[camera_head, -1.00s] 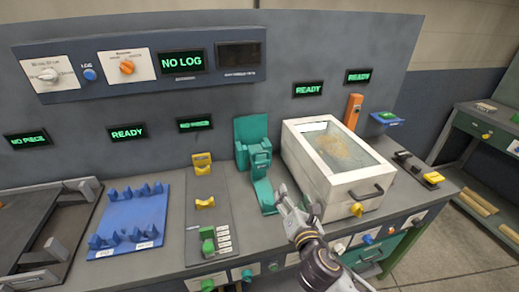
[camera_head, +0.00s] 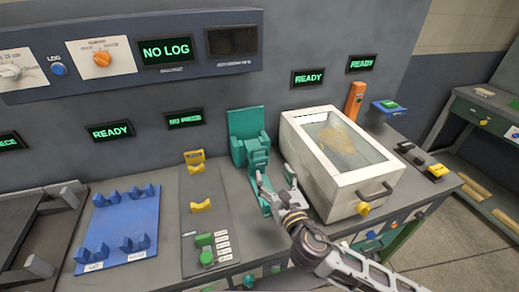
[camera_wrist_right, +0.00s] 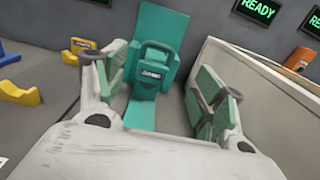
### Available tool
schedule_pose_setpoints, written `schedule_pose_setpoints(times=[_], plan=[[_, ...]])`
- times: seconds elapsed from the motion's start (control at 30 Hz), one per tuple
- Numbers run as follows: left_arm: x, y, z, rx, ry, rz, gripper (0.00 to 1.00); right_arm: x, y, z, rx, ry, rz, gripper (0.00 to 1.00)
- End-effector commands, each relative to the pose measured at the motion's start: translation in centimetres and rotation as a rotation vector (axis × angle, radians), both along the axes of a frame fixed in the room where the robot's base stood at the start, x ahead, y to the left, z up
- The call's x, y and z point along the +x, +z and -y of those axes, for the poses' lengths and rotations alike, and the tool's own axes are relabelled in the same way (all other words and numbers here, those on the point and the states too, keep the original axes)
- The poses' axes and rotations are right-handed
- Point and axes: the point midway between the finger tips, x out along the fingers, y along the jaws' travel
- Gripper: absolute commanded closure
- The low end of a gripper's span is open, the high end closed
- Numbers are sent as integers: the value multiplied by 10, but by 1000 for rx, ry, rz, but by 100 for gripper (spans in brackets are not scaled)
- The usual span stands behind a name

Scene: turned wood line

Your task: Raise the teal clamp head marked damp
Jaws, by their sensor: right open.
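The teal clamp (camera_head: 248,135) stands on the bench against the grey back panel, left of a white box. In the right wrist view its head (camera_wrist_right: 152,65) carries a small dark label, too blurred to read, and a loop-shaped handle on top. My right gripper (camera_head: 277,187) is open and empty, in front of the clamp and low over its teal base. In the right wrist view the two fingers of the right gripper (camera_wrist_right: 160,95) stand apart, with the clamp head between and beyond them. My left gripper is out of view.
The white glass-topped box (camera_head: 345,160) stands close on the right of my right gripper. A strip with yellow rests (camera_head: 200,205) and a blue rack (camera_head: 122,225) lie to the left. An orange post (camera_head: 354,100) stands behind the box. Screens above read READY.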

Motion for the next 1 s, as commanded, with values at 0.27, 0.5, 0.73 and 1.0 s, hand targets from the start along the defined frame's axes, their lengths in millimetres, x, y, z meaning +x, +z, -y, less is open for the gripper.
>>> schedule_pose_setpoints(times=[0.27, 0.5, 0.73, 1.0], plan=[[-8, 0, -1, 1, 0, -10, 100, 5, 0, -1, 1, -1, 0, 30], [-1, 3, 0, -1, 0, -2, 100, 22, 1, -7, 3, -2, 0, 30], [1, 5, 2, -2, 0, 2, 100, 47, 1, -15, 3, -1, 0, 30], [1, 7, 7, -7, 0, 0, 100, 74, 1, -24, 2, -1, 0, 30]])
